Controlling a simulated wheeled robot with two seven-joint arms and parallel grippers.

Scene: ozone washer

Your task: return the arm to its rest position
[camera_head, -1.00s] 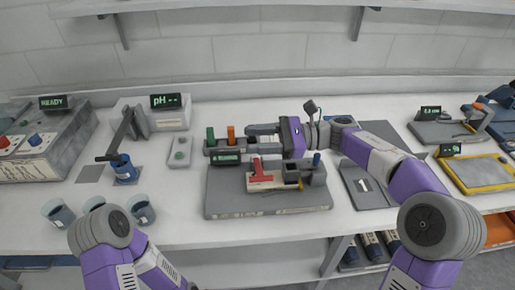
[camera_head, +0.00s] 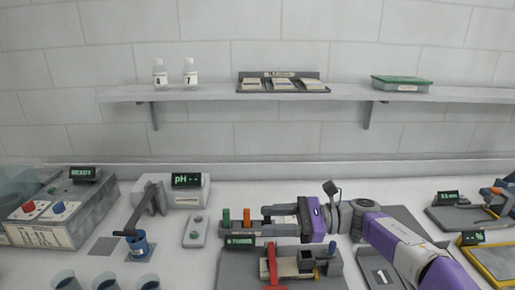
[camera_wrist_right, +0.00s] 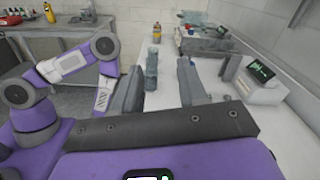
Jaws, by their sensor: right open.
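My right arm (camera_head: 400,243) reaches in from the lower right over the bench. Its purple-bodied right gripper (camera_head: 270,219) points left in the head view, its two grey fingers apart. It is above the back of the grey station with the red-handled tool (camera_head: 272,262), beside the green and orange upright pieces (camera_head: 236,217). The right wrist view also shows the two spread fingers of this gripper (camera_wrist_right: 160,75) with nothing held between them. My left arm (camera_wrist_right: 70,70) shows folded at the left of the wrist view; its gripper is not clearly visible.
A yellow-edged tray (camera_head: 490,262) is at right. Above, a wall shelf (camera_head: 215,93) holds bottles, racks and a green-lidded box.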

